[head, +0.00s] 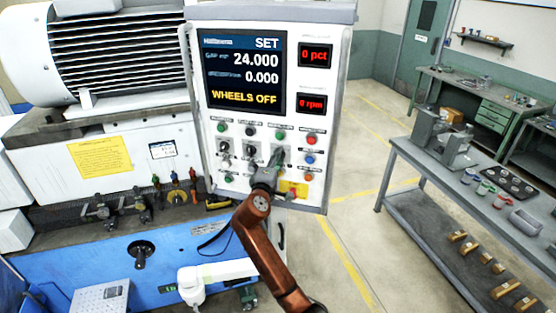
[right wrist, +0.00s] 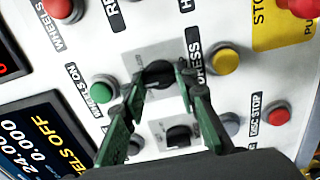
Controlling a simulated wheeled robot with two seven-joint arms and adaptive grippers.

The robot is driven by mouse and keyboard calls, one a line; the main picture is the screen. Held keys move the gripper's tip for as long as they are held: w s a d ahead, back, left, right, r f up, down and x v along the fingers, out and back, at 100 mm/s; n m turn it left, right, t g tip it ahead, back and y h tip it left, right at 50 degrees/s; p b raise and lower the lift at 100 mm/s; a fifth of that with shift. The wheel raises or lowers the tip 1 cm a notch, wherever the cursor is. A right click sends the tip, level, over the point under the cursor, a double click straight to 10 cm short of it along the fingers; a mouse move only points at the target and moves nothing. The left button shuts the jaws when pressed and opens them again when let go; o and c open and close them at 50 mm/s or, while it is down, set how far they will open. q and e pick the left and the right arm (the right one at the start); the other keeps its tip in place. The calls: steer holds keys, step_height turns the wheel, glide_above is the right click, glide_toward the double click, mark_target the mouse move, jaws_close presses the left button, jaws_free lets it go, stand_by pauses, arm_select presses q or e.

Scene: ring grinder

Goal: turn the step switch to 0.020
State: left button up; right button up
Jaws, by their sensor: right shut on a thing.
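The white control panel (head: 312,180) stands upright with a screen (head: 243,73) reading SET, 24.000, 0.000 and WHEELS OFF. My right gripper (head: 276,160) is at the panel's lower right group of controls. In the right wrist view its green fingers (right wrist: 160,80) are on either side of a black rotary knob (right wrist: 158,73) on a grey plate and are shut on it. The label of this knob is partly hidden, so I cannot read whether it is the step switch. A second black knob (right wrist: 178,135) is beside it. My left gripper is out of view.
Coloured buttons sit close around the knob, including a yellow one (right wrist: 225,60) and a green one (right wrist: 104,89). A red stop button on a yellow plate (head: 295,189) is just below my right gripper. A grey workbench (head: 420,158) stands at the right.

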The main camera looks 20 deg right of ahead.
steer(key=shift+f, duration=0.1)
steer(key=shift+c, duration=0.4)
steer(key=shift+f+m+b, duration=0.15)
steer(key=shift+m+b, duration=4.85)
steer(key=shift+b, duration=0.35)
steer(key=o, duration=1.2)
steer(key=shift+c, duration=0.2)
